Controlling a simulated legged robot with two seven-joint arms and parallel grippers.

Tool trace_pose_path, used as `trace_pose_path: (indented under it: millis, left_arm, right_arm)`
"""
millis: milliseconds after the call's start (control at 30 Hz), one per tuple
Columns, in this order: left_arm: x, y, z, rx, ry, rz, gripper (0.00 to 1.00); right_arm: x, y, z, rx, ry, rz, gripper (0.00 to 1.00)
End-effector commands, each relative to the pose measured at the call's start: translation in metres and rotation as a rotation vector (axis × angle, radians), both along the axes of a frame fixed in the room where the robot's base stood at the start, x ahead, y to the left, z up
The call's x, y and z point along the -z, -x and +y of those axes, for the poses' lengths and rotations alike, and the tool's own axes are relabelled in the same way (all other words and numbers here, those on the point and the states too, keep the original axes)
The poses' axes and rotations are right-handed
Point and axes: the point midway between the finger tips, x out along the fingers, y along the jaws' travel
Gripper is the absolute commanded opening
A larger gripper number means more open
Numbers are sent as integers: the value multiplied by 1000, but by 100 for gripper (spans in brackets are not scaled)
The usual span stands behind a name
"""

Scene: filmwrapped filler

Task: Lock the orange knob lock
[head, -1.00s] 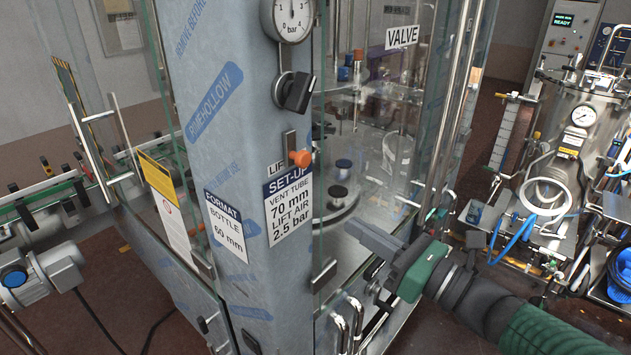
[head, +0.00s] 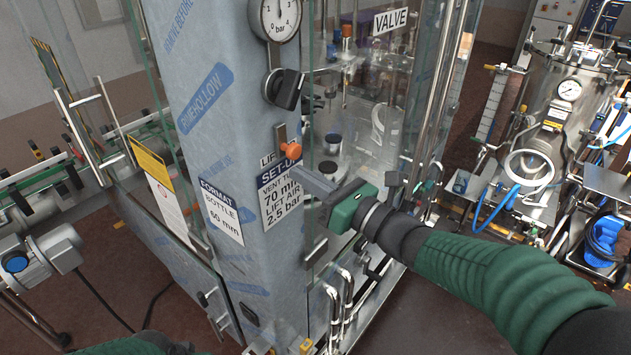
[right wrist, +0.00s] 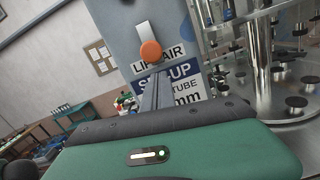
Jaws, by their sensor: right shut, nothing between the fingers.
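The orange knob lock (head: 291,150) sits on the film-wrapped blue-grey column (head: 222,125), just above the SET-UP label (head: 283,195). In the right wrist view the orange knob (right wrist: 151,51) hangs at the lower end of a pale metal plate, above the fingers. My right gripper (head: 300,168) is shut and empty. Its fingers point at the column just below the knob; I cannot tell whether they touch anything. They cover part of the label. In the right wrist view my shut fingers (right wrist: 156,92) point toward the knob. My left gripper is not clearly in view; only a bit of green arm shows at the bottom.
A pressure gauge (head: 276,16) and a black rotary handle (head: 285,89) are on the column above the knob. Glass doors (head: 370,120) stand to the right, with bottle-handling parts behind them. A steel tank (head: 555,130) stands farther right.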

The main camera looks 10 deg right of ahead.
Motion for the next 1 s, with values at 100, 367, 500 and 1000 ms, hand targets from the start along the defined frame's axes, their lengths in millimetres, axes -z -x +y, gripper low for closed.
trace_pose_path:
  millis: [100,367,500,1000]
  left_arm:
    - [-9,0,0,0,0,0,0]
    - [-7,0,0,0,0,1,0]
    - [-8,0,0,0,0,1,0]
    - [-12,0,0,0,0,1,0]
  right_arm:
    - [-10,-2,0,0,1,-1,0]
    - [-9,-3,-1,0,0,1,0]
    - [-13,-3,-1,0,0,0,0]
    - [-40,-2,0,-1,-2,-5,0]
